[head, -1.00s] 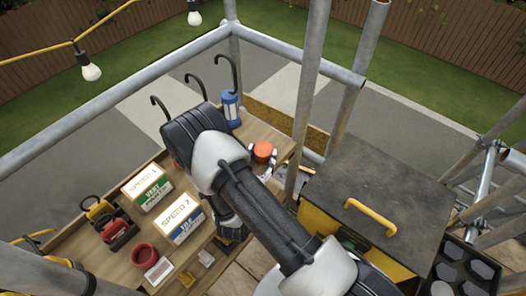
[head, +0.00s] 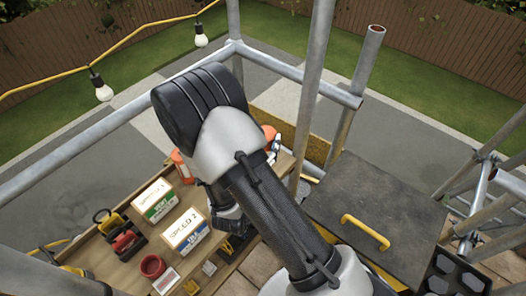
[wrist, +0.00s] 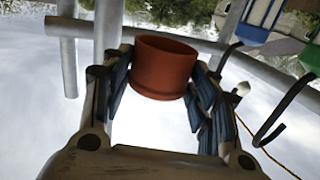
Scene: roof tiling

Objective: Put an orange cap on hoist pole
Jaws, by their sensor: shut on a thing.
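An orange-red cap (wrist: 164,66), cup-like with an open rim, sits between the fingers of my gripper (wrist: 160,85) in the wrist view, and the fingers are shut on its sides. In the head view a part of the cap (head: 268,132) shows beyond my arm, with a fingertip (head: 277,145) beside it; the rest of the gripper is hidden. An upright grey pole (head: 358,85) with an open top end stands right of the cap, apart from it. I cannot tell whether this is the hoist pole; another upright pole (head: 313,85) runs out of the frame.
A wooden bench (head: 130,270) holds boxes (head: 185,231), a red cup (head: 152,265), an orange container (head: 181,166) and tools. A dark-topped box with a yellow handle (head: 366,233) stands right. Scaffold rails (head: 300,75) cross behind. Blue (wrist: 262,18) and green (wrist: 290,48) hooked items appear in the wrist view.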

